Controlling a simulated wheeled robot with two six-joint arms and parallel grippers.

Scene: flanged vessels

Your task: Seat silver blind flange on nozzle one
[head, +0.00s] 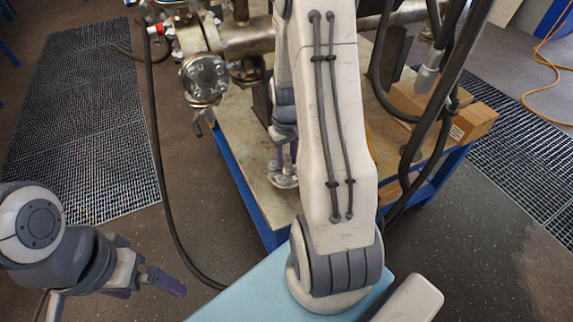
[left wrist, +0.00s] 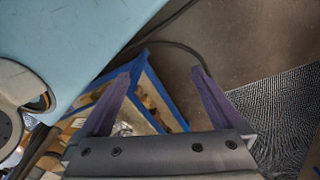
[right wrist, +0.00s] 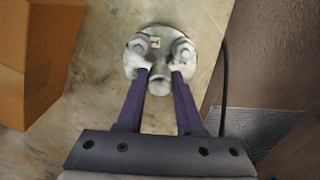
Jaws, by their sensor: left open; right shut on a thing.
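The silver blind flange (right wrist: 135,62) is a round, worn grey-white disc with bolts and a central stub. In the right wrist view my right gripper (right wrist: 160,76) is shut on its stub. In the head view the flange (head: 283,182) shows low beside my right arm, over the table's front part; I cannot tell whether it touches the top. My right gripper (head: 286,160) is partly hidden by the arm. A bolted flanged nozzle end (head: 205,78) faces forward on the pipework; I cannot read which nozzle it is. My left gripper (head: 155,287) is open and empty, also in the left wrist view (left wrist: 160,72).
The worn table (head: 252,180) has a blue frame. Cardboard boxes (head: 472,121) stand at its right, one also in the right wrist view (right wrist: 45,55). Black hoses (head: 158,150) hang around the pipework. Floor gratings (head: 75,120) lie left and right.

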